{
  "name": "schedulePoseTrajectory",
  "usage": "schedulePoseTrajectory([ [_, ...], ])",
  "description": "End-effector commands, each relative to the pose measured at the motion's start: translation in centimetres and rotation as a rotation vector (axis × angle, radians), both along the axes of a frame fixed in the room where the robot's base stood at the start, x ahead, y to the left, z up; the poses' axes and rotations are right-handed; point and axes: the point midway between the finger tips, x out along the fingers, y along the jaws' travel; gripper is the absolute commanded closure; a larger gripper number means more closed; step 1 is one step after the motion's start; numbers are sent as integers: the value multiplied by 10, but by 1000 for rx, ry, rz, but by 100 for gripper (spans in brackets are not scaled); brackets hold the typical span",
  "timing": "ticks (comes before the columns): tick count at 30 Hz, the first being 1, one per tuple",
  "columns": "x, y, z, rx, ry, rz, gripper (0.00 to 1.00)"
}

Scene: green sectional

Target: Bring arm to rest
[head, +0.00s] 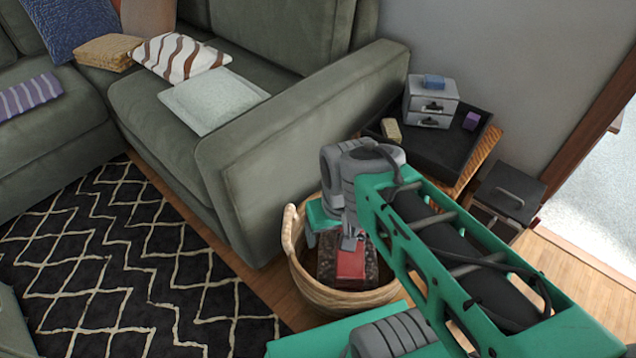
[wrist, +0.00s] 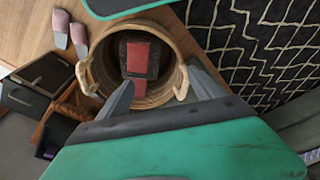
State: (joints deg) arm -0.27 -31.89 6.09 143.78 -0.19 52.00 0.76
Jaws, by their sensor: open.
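My arm (head: 450,255), green with grey joints, reaches over a round wicker basket (head: 350,303) beside the sofa's end. In the wrist view my gripper (wrist: 163,85) is open, its two grey fingers apart with nothing between them that it holds. The basket's rim (wrist: 179,72) shows beyond the fingers. A red object (wrist: 138,57) on a dark brown item lies inside the basket; the red object also shows in the head view (head: 351,264). In the head view my wrist hides part of the basket, and the fingertips are hard to make out.
A green sofa (head: 290,120) with cushions stands left of the basket. A dark side table (head: 445,140) holds a small grey drawer unit (head: 430,103). A dark box (head: 508,188) stands right of it. A black patterned rug (head: 110,260) lies clear at left.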

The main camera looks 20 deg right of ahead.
Motion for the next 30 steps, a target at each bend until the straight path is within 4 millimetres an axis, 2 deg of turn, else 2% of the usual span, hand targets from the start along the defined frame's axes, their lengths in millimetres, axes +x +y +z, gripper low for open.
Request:
schedulePoseTrajectory([
  [5,11,0,79,-2,-37,10,24],
  [15,47,1,294,-13,-159,46,24],
  [18,29,1,321,-8,-128,30,24],
  [20,22,1,329,-6,-116,23,24],
  [30,22,1,329,-6,-116,23,24],
])
